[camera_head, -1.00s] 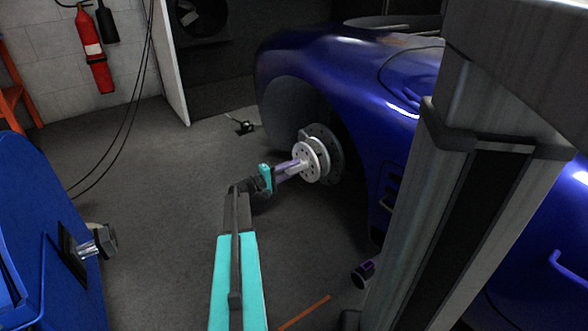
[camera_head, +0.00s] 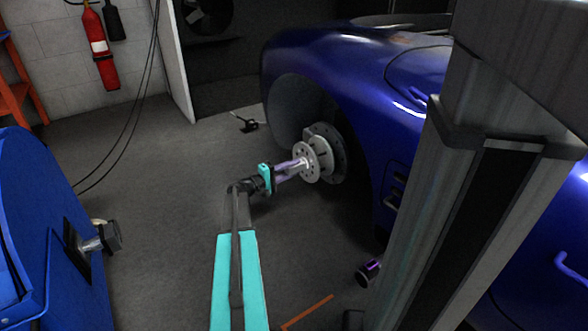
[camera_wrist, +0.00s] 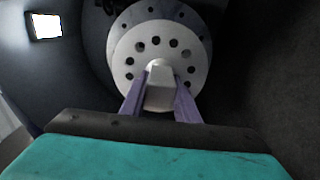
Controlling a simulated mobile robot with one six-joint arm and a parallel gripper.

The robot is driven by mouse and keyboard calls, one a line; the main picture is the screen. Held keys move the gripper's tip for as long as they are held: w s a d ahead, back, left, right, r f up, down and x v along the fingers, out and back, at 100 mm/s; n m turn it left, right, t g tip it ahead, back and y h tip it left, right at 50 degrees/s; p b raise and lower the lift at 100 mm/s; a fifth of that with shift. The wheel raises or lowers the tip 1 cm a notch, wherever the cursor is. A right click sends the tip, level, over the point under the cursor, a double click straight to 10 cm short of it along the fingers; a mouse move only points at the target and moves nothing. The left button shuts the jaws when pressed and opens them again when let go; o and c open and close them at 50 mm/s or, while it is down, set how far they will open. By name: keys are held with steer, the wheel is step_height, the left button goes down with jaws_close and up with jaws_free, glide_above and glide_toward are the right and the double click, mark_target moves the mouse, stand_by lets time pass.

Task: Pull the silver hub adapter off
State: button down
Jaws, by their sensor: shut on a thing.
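The silver hub adapter (camera_head: 312,167) is a round flange with a ring of holes and a stub at its centre. It is in front of the brake disc (camera_head: 337,160) at the blue car's front wheel arch. My gripper (camera_head: 295,168) is shut on the adapter's stub. In the wrist view the adapter (camera_wrist: 160,52) faces me, with my two purple fingers (camera_wrist: 160,100) on either side of the pale stub. Behind its rim there is a darker disc. How far the adapter stands off the hub is hard to tell, because the flange covers the hub.
The blue car (camera_head: 350,75) fills the right and back. A grey post (camera_head: 425,215) stands close on the right. A blue machine (camera_head: 40,240) with a protruding shaft (camera_head: 98,239) is at left. A dark purple-ended cylinder (camera_head: 368,272) is low near the car. The grey floor between is mostly clear.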

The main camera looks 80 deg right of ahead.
steer(key=shift+w+a+r, duration=0.15)
steer(key=shift+w+a, duration=0.1)
steer(key=shift+w, duration=0.05)
stand_by(0.6)
